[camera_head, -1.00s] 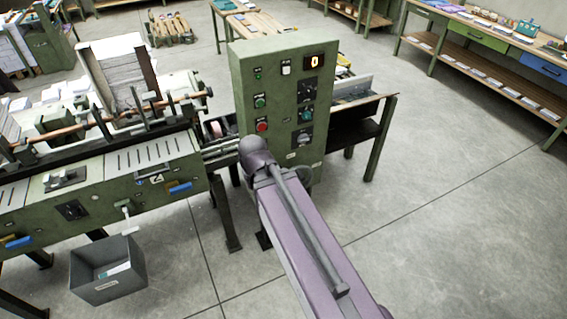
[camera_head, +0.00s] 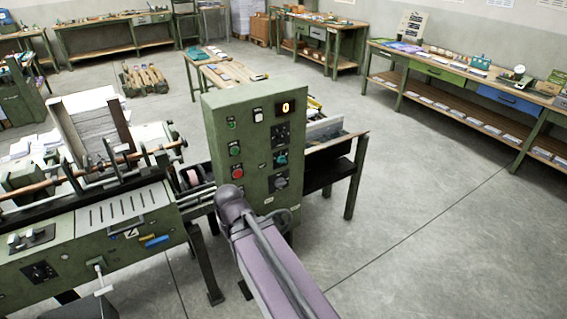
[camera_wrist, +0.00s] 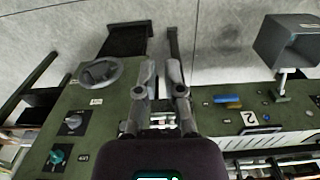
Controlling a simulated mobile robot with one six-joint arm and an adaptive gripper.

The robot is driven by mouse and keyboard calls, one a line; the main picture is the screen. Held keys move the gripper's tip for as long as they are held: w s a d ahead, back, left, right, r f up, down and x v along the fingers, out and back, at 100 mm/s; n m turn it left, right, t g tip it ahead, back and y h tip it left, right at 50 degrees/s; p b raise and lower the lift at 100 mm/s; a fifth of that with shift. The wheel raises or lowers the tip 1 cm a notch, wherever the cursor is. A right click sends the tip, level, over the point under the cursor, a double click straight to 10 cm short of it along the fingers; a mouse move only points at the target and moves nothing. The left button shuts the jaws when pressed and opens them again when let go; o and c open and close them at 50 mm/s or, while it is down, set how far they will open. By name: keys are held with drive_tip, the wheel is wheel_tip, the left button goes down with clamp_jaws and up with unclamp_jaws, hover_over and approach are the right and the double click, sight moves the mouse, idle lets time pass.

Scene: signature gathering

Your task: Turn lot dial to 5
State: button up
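The green control panel (camera_head: 257,160) stands upright with an orange 0 on its display (camera_head: 286,108). Down its right side are a black dial (camera_head: 281,134), a teal dial (camera_head: 281,158) and a grey-and-black dial (camera_head: 280,183). Their labels are too small to read, so I cannot tell which is the lot dial. The wrist view shows the panel inverted, with the grey-and-black dial (camera_wrist: 72,122) and teal dial (camera_wrist: 58,158) at left. My gripper (camera_wrist: 161,68) is empty, its fingers a narrow gap apart, right of these dials and touching neither. My arm hides it in the head view.
A grey round handle (camera_wrist: 100,72) sticks out near the panel's lower edge. The green machine (camera_head: 100,230) with levers and paper adjoins the panel at left. A grey bin (camera_wrist: 288,40) hangs by the machine. Open floor (camera_head: 400,230) lies to the right.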

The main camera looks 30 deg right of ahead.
drive_tip(key=o, duration=0.7)
drive_tip(key=shift+w+d+f+y+b, duration=0.1)
drive_tip(key=shift+w+f+y+b, duration=0.2)
drive_tip(key=shift+w+f+b, duration=0.1)
drive_tip(key=shift+c, duration=0.2)
drive_tip(key=shift+o, duration=0.8)
drive_tip(key=w+d+f+t+y+b, duration=0.2)
drive_tip(key=w+f+t+y+b, duration=0.1)
drive_tip(key=w+b, duration=0.2)
drive_tip(key=shift+w+d+f+n+t+y+b, duration=0.3)
drive_tip(key=shift+w+f+t+b, duration=0.1)
drive_tip(key=shift+w, duration=0.75)
drive_tip(key=m+t+h+b, duration=0.4)
drive_tip(key=m+t+b, duration=0.2)
drive_tip(key=t+b, duration=0.8)
approach(284, 161)
drive_tip(key=s, duration=0.4)
drive_tip(key=shift+d+f, duration=0.15)
drive_tip(key=shift+d, duration=0.15)
drive_tip(key=shift+w, duration=0.15)
drive_tip(key=w, duration=1.3)
drive_tip(key=shift+w+a, duration=0.3)
drive_tip(key=shift+w, duration=0.05)
